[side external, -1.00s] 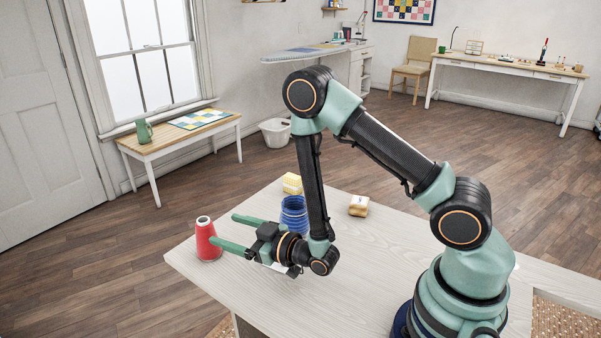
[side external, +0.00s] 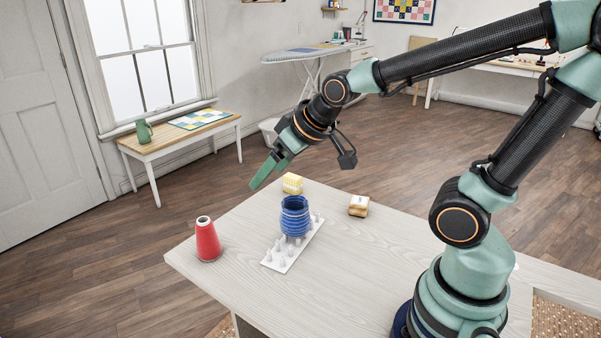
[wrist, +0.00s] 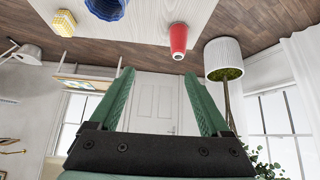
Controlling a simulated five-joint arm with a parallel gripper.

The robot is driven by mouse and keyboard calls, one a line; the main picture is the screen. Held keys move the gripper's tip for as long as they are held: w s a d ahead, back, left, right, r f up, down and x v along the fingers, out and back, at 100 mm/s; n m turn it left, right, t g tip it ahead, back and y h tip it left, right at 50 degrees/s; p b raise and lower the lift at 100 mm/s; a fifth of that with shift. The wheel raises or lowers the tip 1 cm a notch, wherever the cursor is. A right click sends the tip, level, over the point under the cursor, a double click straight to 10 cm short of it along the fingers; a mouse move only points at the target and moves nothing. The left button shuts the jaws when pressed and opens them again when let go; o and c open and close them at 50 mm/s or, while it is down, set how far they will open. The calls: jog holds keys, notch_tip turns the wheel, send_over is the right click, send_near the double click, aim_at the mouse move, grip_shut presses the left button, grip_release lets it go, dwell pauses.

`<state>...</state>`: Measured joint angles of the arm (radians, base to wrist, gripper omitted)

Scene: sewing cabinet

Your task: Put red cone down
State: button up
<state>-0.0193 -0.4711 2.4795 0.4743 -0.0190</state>
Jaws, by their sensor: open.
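The red cone (side external: 208,240) stands upright on the left end of the pale work table, apart from everything else. It also shows in the wrist view (wrist: 178,38), beyond my fingertips. My gripper (side external: 267,173) is raised above the table, up and to the right of the cone in the side view, pointing down to the left. In the wrist view my gripper (wrist: 156,85) has its two green fingers spread wide, with nothing between them.
A blue ribbed cone or spool (side external: 295,217) stands at a white pegged rack (side external: 287,255) to the right of the red cone. A yellow block (side external: 292,184) and a tan box (side external: 358,206) sit farther back. The table's front middle (side external: 330,290) is clear.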

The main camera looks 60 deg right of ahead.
jog(key=s+r+g, duration=0.1)
jog(key=s+r, duration=0.1)
jog(key=s, duration=0.4)
jog(key=shift+s+d+g, duration=0.25)
jog(key=shift+d+g, duration=0.05)
jog(key=shift+d, duration=0.05)
jog(key=shift+s, duration=0.55)
jog(key=shift+c, duration=0.7)
jog(key=w+a+f+t, duration=0.15)
jog(key=w+f, duration=0.25)
jog(key=w, duration=0.7)
jog(key=n+t, duration=0.1)
jog(key=t, duration=0.3)
send_near(201, 220)
jog(key=w+d+r, duration=0.1)
jog(key=d+r, duration=0.2)
notch_tip(201, 220, down, 8)
jog(key=s+a+n+t+y, duration=0.1)
jog(key=s+a+t+y, duration=0.15)
jog(key=t, duration=0.35)
jog(key=shift+h, duration=0.25)
jog(key=shift+w+a+f, duration=0.1)
jog(key=shift+w+a, duration=0.05)
jog(key=shift+w, duration=1.8)
jog(key=shift+w+a+f, duration=0.1)
jog(key=shift+w+a, duration=0.05)
jog(key=shift+w, duration=1.85)
jog(key=shift+w+a+f, duration=0.1)
jog(key=shift+w, duration=1.85)
